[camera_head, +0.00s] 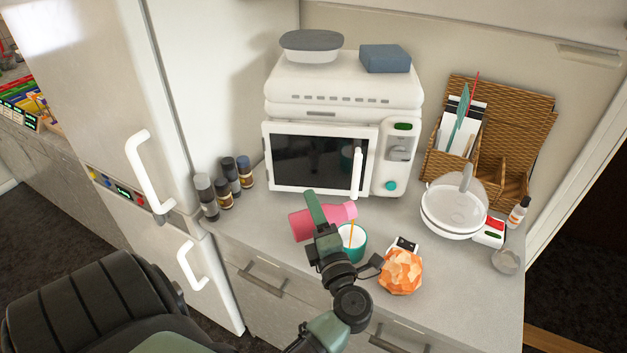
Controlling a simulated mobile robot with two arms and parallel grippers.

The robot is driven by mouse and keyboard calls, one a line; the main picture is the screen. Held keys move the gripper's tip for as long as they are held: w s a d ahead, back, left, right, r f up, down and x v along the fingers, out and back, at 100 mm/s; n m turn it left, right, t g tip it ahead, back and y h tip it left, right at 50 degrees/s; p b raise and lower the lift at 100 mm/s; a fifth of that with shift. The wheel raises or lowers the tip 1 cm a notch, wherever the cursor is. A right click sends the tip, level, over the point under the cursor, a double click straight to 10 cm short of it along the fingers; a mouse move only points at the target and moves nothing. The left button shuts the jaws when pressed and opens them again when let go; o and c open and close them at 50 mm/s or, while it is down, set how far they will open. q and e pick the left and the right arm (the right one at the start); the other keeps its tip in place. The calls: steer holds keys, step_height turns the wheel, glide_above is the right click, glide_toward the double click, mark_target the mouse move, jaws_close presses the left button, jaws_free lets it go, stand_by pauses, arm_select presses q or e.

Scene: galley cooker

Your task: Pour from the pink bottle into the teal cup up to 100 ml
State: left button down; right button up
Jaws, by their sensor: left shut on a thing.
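The pink bottle (303,225) lies tipped nearly level above the counter, its mouth pointing right. My left gripper (317,211) is shut on the bottle around its middle and hides part of it. The teal cup (361,250), white inside, stands upright on the counter just below the bottle's mouth. A thin orange stream (351,234) runs down from the mouth into the cup. The liquid level in the cup cannot be made out. My right gripper is not in view.
A white microwave (394,160) stands behind the bottle. A crumpled orange object (400,272) and a small black-and-white device (405,245) sit right of the cup. Several dark-lidded jars (226,190) stand at the left; a white kitchen scale with a bowl (453,212) is at the right.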

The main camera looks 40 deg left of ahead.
arm_select(q)
steer(key=shift+r, duration=0.1)
stand_by(0.6)
steer(key=shift+m+p, duration=0.7)
steer(key=shift+p, duration=0.2)
stand_by(2.3)
steer(key=shift+r+m+p, duration=0.15)
steer(key=shift+m+p, duration=0.25)
steer(key=shift+p, duration=0.3)
stand_by(3.4)
